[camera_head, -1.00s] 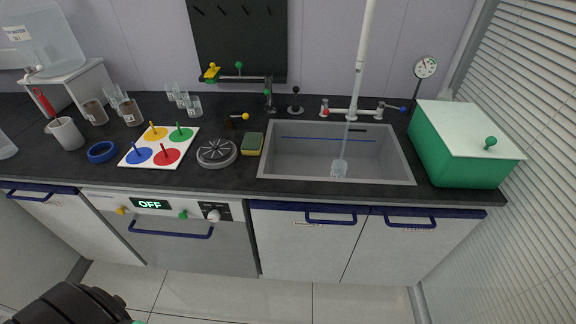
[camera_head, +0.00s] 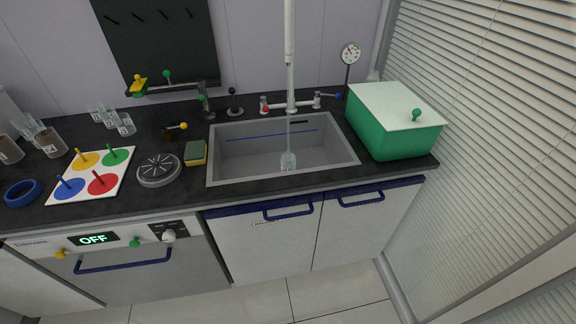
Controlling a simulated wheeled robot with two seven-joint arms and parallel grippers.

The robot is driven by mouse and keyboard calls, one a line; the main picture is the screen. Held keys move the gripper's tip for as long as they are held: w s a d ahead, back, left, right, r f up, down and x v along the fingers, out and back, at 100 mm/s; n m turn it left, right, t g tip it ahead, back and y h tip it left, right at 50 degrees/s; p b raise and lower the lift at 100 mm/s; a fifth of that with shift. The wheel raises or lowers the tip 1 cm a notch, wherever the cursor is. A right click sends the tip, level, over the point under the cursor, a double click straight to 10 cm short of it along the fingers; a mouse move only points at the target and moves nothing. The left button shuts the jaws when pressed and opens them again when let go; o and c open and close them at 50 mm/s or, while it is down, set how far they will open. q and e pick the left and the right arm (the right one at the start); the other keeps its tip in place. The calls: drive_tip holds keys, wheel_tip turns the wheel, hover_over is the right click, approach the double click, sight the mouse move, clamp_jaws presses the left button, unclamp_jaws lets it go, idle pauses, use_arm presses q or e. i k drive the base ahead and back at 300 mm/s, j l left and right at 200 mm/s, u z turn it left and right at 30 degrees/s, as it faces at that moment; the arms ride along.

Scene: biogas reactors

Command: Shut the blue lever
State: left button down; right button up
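The blue lever (camera_head: 337,96) is a small blue-tipped handle on the right end of the sink faucet (camera_head: 290,106). A red-tipped lever (camera_head: 265,109) is on the faucet's left end. Neither of my grippers is in view.
A green box with a white lid (camera_head: 393,102) stands right of the faucet, near the blinds. A gauge on a stand (camera_head: 350,55) rises behind the lever. A sponge (camera_head: 195,152) and a grey round disc (camera_head: 159,170) lie left of the sink. The floor in front is clear.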

sight(318, 95)
drive_tip(key=i+l+u, duration=0.15)
drive_tip(key=u, duration=0.2)
drive_tip(key=i+l+u, duration=0.2)
drive_tip(key=u, duration=0.15)
drive_tip(key=i+l+u, duration=0.1)
drive_tip(key=l+u, duration=0.2)
